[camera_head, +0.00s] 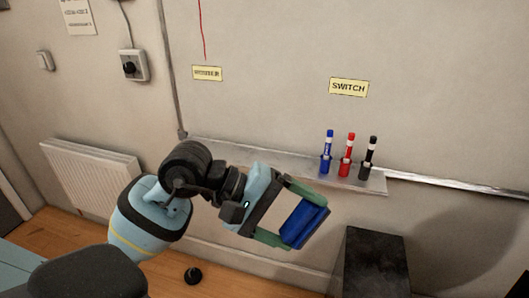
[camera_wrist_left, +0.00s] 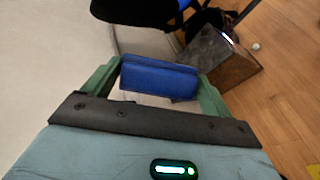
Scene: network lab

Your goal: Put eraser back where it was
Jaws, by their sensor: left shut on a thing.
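The blue eraser (camera_head: 304,226) is held between the green fingers of my left gripper (camera_head: 296,219), which is shut on it. It also shows across the fingers in the left wrist view (camera_wrist_left: 158,78). In the head view the gripper and eraser appear in front of and below the metal whiteboard tray (camera_head: 235,153), and the eraser looks tilted. Three markers stand upright on the tray: blue (camera_head: 327,152), red (camera_head: 347,155) and black (camera_head: 369,158). The tray part left of the markers looks bare, partly hidden by my arm. My right gripper is not in view.
A dark box-like stand (camera_head: 372,262) is on the floor below the tray's right end. A white radiator (camera_head: 92,175) is on the left wall. A "SWITCH" label (camera_head: 348,87) is on the board above the markers.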

